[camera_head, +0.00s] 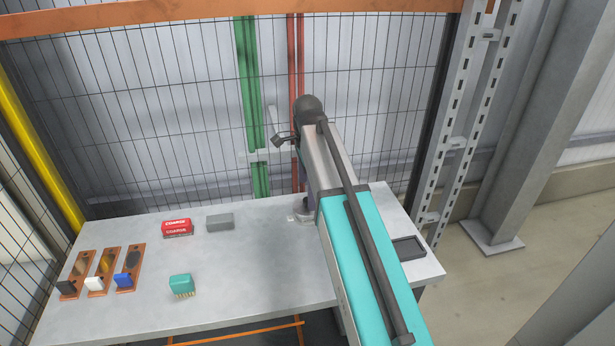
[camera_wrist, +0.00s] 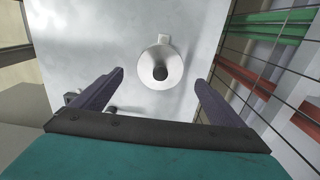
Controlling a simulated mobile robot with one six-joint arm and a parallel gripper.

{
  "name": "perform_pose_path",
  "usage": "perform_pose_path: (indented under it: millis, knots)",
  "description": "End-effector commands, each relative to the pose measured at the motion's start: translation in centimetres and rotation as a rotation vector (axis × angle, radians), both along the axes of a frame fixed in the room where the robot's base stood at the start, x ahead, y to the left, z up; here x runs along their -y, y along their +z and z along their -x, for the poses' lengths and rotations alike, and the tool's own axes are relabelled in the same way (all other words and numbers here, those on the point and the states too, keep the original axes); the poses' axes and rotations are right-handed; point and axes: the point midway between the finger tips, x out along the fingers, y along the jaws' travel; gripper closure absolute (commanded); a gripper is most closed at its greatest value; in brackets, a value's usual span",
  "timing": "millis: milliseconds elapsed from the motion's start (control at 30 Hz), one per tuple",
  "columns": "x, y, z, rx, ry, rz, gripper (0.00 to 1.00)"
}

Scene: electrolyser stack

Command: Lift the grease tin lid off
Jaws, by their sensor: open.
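The grease tin (camera_wrist: 147,63) shows in the wrist view as a round, pale metal shape with a small tab at its far edge. A dark round knob (camera_wrist: 160,73) sits at its middle, apparently on the lid. My gripper (camera_wrist: 159,79) is open and empty, with one dark finger on each side of the tin. The fingers look apart from the tin and knob; I cannot tell the exact height gap. In the head view, a bit of the tin (camera_head: 298,217) shows beside my arm, which hides the rest.
The grey table (camera_head: 240,270) carries a red box (camera_head: 177,228), a grey block (camera_head: 220,222), a teal connector (camera_head: 182,286) and several copper plates (camera_head: 103,268) at left. A black tray (camera_head: 408,248) lies at right. A mesh fence (camera_head: 180,120) stands behind.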

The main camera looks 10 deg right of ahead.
Motion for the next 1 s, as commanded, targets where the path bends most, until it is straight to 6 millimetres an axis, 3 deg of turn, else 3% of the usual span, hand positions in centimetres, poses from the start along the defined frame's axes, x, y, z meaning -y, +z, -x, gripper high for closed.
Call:
perform_pose_path:
  millis: [500, 967, 1000]
  knots:
    - [-0.1, -4.5, 0.0, 0.0, 0.001, 0.0, 0.07]
    - [-0.1, -5.1, 0.0, 0.001, 0.002, 0.0, 0.07]
    - [-0.1, -5.1, 0.0, 0.001, 0.002, 0.0, 0.14]
